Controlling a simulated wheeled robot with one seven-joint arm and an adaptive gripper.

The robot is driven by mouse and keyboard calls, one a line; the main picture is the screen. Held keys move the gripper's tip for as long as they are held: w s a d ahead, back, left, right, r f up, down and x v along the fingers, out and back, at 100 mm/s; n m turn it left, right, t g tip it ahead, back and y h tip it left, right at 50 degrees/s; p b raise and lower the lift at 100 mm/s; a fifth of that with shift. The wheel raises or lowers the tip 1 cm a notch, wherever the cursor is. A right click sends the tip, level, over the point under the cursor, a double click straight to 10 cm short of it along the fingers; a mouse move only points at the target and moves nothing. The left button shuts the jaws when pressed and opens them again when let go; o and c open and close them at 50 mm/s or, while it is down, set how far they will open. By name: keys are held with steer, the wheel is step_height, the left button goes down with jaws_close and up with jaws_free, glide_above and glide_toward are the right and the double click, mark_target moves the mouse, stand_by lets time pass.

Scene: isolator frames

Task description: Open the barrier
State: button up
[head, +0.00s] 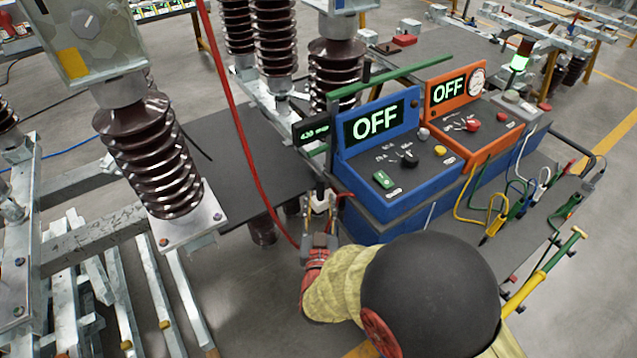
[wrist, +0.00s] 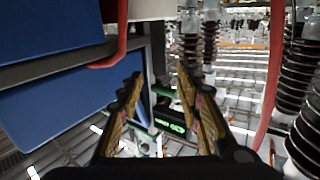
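A green bar (head: 390,76) runs at a slant above the blue OFF box, beside a dark post with a small black display (head: 311,130). It is the most barrier-like thing in view, but I cannot tell for certain that it is the barrier. My gripper (head: 320,241) is low, left of the blue box and below the post. In the wrist view my gripper (wrist: 160,82) has its two fingers apart with nothing held. A small display with green text (wrist: 176,126) and green parts show beyond the fingers. My forearm hides part of the bench.
The blue box (head: 378,150) and orange box (head: 468,110) both read OFF. A red cable (head: 236,110) hangs down close to my gripper. Brown insulators (head: 150,160) stand at left. Coloured leads (head: 497,215) and a yellow-green pole (head: 545,272) are at right.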

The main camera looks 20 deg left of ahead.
mark_target(321, 185)
steer(key=x, duration=0.2)
steer(key=b+x, duration=0.1)
steer(key=x, duration=0.5)
steer(key=shift+r+b, duration=0.25)
steer(key=shift+b, duration=0.1)
steer(key=shift+c, duration=1.3)
steer(key=shift+s, duration=0.1)
jaws_close()
